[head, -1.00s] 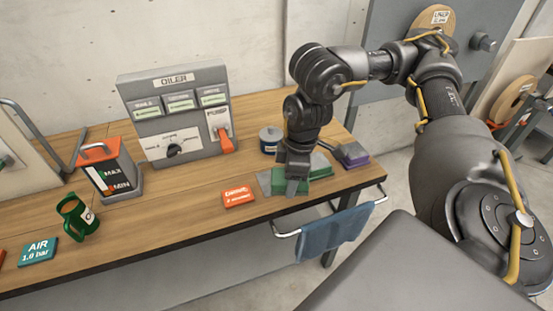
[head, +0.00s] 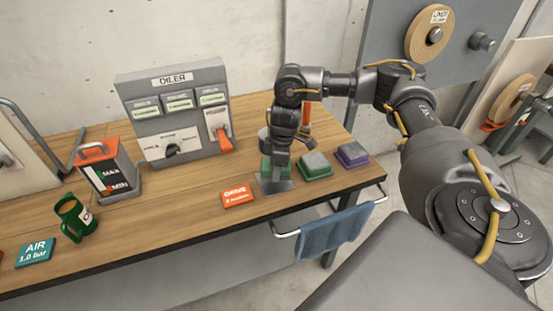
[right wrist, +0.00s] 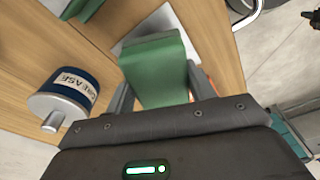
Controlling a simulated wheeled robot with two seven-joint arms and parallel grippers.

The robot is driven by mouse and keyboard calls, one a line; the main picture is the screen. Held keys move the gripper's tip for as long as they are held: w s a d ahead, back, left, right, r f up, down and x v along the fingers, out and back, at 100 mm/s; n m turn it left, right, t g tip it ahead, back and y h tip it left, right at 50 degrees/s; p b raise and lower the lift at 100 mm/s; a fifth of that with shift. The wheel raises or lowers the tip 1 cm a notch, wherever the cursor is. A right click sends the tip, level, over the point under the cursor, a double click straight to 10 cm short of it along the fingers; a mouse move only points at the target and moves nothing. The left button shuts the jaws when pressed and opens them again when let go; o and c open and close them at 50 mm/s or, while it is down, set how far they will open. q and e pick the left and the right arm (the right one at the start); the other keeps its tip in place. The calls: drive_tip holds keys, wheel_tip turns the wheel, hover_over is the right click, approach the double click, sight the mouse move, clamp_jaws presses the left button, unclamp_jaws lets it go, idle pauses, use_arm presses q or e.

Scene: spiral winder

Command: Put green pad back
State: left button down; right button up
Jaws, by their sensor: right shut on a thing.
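My right gripper (head: 276,172) is shut on a green pad, a plain green block (right wrist: 158,68) that sits between the fingers in the right wrist view. In the head view the held pad (head: 265,169) shows beside the fingers, over the far part of a flat grey plate (head: 275,187). I cannot tell whether it touches the plate. A second green pad with a grey top (head: 315,163) lies just right of the plate, apart from the gripper. My left gripper is not in view.
A purple pad (head: 352,154) lies at the table's right end. A grease can (right wrist: 65,95) stands close to the gripper. An orange sign (head: 238,197) lies left of the plate, and the oiler box (head: 175,110) stands behind. A blue cloth (head: 332,233) hangs on the front rail.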

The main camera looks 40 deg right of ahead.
drive_tip(key=shift+w+d+f, duration=0.15)
drive_tip(key=shift+f, duration=0.1)
drive_tip(key=shift+f+p, duration=0.5)
drive_tip(key=shift+f, duration=1.1)
drive_tip(key=o, duration=1)
drive_tip(key=shift+f, duration=0.1)
drive_tip(key=shift+c, duration=0.2)
drive_tip(key=r, duration=0.8)
drive_tip(key=s+d+r, duration=0.1)
drive_tip(key=r, duration=0.3)
drive_tip(key=shift+r, duration=0.15)
